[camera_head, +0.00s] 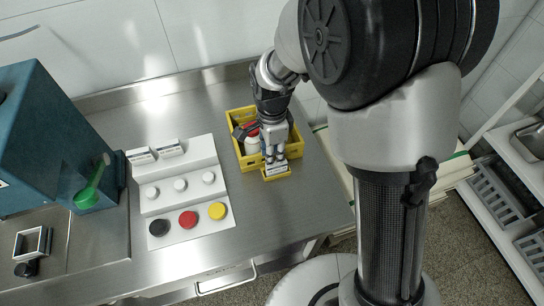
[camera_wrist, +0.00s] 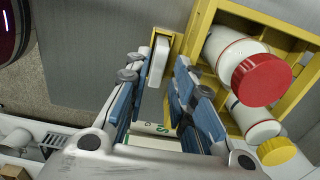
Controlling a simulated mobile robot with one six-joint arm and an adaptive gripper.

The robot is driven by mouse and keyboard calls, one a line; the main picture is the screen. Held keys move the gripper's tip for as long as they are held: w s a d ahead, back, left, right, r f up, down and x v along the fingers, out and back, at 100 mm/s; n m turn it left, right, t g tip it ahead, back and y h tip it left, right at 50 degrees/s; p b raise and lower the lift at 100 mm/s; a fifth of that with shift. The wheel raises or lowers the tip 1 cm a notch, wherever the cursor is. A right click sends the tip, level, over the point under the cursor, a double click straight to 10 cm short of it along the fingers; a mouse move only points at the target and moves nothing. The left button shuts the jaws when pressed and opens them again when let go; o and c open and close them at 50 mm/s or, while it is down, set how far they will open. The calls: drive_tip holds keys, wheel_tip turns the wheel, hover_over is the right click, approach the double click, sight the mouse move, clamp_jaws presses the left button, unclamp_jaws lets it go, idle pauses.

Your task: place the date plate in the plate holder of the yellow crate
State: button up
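The yellow crate (camera_head: 241,154) stands on the steel table and holds white bottles, one with a red cap (camera_wrist: 262,80) and one with a yellow cap. Its small yellow plate holder (camera_head: 277,178) sticks out at the front. The white date plate (camera_head: 276,169), with dark print, sits in the holder; in the wrist view (camera_wrist: 159,60) it shows edge-on with yellow rim around its far end. My gripper (camera_head: 273,156) is just above the holder, pointing down. Its blue-padded fingers (camera_wrist: 163,65) stand either side of the plate, with a gap on the right side.
A white stepped rack (camera_head: 182,187) to the left carries two more printed plates, white knobs and black, red and yellow discs. A teal machine (camera_head: 45,130) with a green handle stands at far left. The table's right edge is close to the crate.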

drive_tip(key=s+d+r+n+t+p, duration=0.1)
drive_tip(key=s+d+r+n, duration=0.1)
drive_tip(key=r, duration=0.5)
drive_tip(key=s+d+r+n+p, duration=0.1)
drive_tip(key=d+r, duration=0.1)
drive_tip(key=r, duration=0.6)
drive_tip(key=s+d+r+n+t, duration=0.1)
drive_tip(key=s+d+r+n, duration=0.2)
drive_tip(key=s+n, duration=0.3)
drive_tip(key=s+d+r+n+t, duration=0.2)
drive_tip(key=s+d+r+n, duration=0.2)
drive_tip(key=s, duration=0.6)
drive_tip(key=shift+s+d+n+t, duration=0.3)
drive_tip(key=shift+s+d+n, duration=0.05)
drive_tip(key=shift+d+n, duration=0.5)
drive_tip(key=shift+r, duration=0.1)
